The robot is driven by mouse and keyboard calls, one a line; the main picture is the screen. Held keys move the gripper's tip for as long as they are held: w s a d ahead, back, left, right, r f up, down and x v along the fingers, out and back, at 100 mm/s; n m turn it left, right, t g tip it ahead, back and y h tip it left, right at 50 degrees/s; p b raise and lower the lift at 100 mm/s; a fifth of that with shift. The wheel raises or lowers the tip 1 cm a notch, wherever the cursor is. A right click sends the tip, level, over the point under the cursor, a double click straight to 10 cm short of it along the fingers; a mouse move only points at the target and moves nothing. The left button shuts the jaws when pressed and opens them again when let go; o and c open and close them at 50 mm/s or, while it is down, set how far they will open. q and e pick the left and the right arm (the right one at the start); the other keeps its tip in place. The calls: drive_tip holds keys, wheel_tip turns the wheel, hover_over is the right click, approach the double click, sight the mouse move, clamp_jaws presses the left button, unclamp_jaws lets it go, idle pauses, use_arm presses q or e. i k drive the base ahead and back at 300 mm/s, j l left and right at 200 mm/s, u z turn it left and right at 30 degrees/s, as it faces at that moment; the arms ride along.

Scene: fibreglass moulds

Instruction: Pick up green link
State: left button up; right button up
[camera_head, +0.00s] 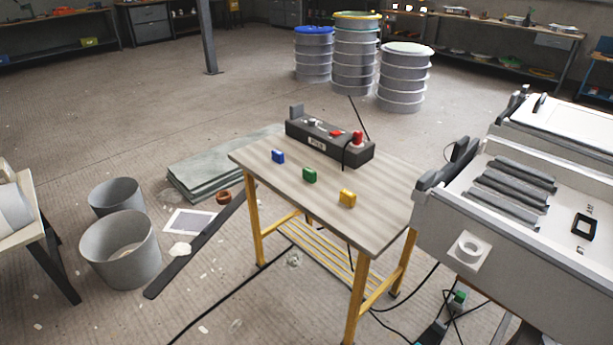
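The green link (309,175) is a small block lying on the wooden top of a table with yellow legs (375,221). It sits between a blue link (278,156), to its left and farther back, and a yellow link (347,198), to its right and nearer. The three stand apart in a slanting row, with nothing covering the green one. Neither of my grippers is in view.
A dark box (327,144) with red parts stands at the table's back. A large grey machine (500,245) stands close on the right. Two grey buckets (120,252) (115,195) and a dark bar (195,247) are on the floor at left. Cables run below the table.

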sight(309, 174)
drive_tip(key=i+j+z, duration=0.15)
drive_tip(key=i+j, duration=1)
drive_tip(key=i+l+z, duration=0.15)
drive_tip(key=z, duration=0.2)
drive_tip(key=i+z, duration=0.2)
drive_tip(key=z, duration=0.15)
drive_tip(key=i+l+z, duration=0.1)
drive_tip(key=z, duration=0.3)
drive_tip(key=i, duration=0.1)
